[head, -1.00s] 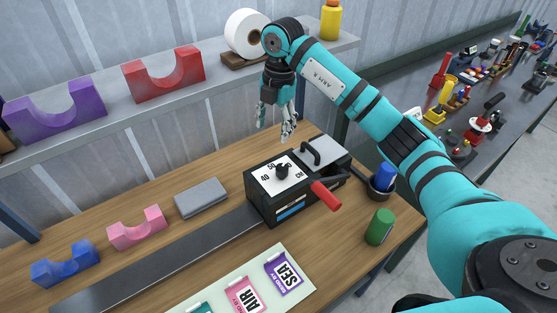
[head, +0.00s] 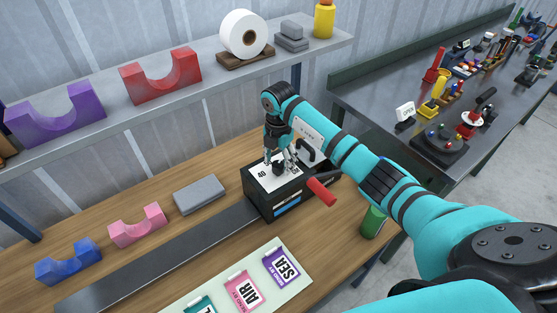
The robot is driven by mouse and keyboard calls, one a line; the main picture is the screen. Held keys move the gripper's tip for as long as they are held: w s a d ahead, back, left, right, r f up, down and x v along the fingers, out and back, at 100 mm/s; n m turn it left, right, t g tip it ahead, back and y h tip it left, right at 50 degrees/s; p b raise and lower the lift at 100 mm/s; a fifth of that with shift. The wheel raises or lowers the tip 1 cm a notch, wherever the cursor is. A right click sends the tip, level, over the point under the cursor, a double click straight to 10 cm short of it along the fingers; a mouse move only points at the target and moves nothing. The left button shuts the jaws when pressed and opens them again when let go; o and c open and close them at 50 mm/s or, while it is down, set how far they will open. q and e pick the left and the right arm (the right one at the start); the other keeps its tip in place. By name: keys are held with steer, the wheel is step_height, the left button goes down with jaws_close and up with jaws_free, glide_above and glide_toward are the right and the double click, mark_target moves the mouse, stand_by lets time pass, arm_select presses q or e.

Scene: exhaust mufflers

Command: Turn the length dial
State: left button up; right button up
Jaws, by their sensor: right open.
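The length dial (head: 278,168) is a black knob on a white plate marked with numbers, on top of a black machine (head: 270,207) with a red-handled lever (head: 321,191). Only the 40 mark reads clearly on the plate. My right gripper (head: 281,163) points down at the knob with its fingers open, one on either side of it. Whether the fingers touch the knob cannot be told. The gripper and arm hide part of the plate and the machine's back right. My left gripper is not in view.
Blue (head: 68,262) and pink (head: 138,227) cradles and a grey block (head: 199,194) stand left of the machine. AIR (head: 243,291) and SEA (head: 282,267) cards lie in front. A green cylinder (head: 373,222) stands right. A shelf (head: 190,88) runs behind.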

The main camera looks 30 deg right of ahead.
steer(key=shift+f, duration=0.85)
steer(key=shift+c, duration=0.4)
steer(key=c, duration=1.1)
steer(key=shift+o, duration=0.2)
